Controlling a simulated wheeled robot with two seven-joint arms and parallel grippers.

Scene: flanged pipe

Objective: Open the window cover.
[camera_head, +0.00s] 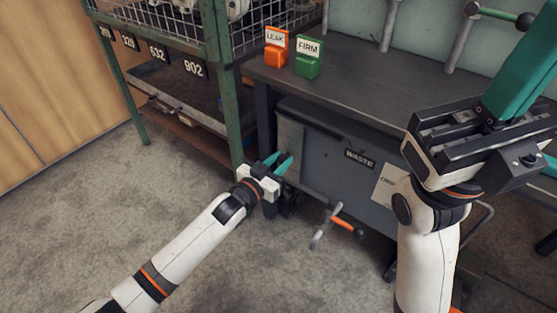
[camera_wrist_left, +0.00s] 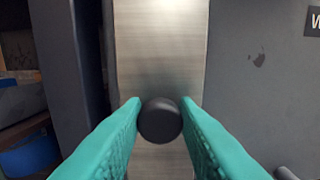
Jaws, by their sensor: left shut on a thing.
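The window cover is a brushed metal plate (camera_head: 289,137) at the left end of the grey cabinet front marked WASTE. In the left wrist view the plate (camera_wrist_left: 160,50) stands upright, with a round black knob (camera_wrist_left: 160,120) on it. My left gripper (camera_head: 281,163) is at the plate, its teal fingers on both sides of the knob. These fingers (camera_wrist_left: 161,122) are shut on the knob. The knob is hidden in the head view. My right gripper (camera_head: 517,75) is raised at the right, close to the head camera, away from the cover; its fingertips are not clearly shown.
The grey WASTE cabinet (camera_head: 335,165) is under the dark workbench (camera_head: 375,85). An orange-handled crank (camera_head: 346,222) sticks out below. A green-framed rack (camera_head: 222,90) stands close left of the cover. Orange LEAK (camera_head: 276,55) and green FIRM (camera_head: 308,68) blocks stand on the bench.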

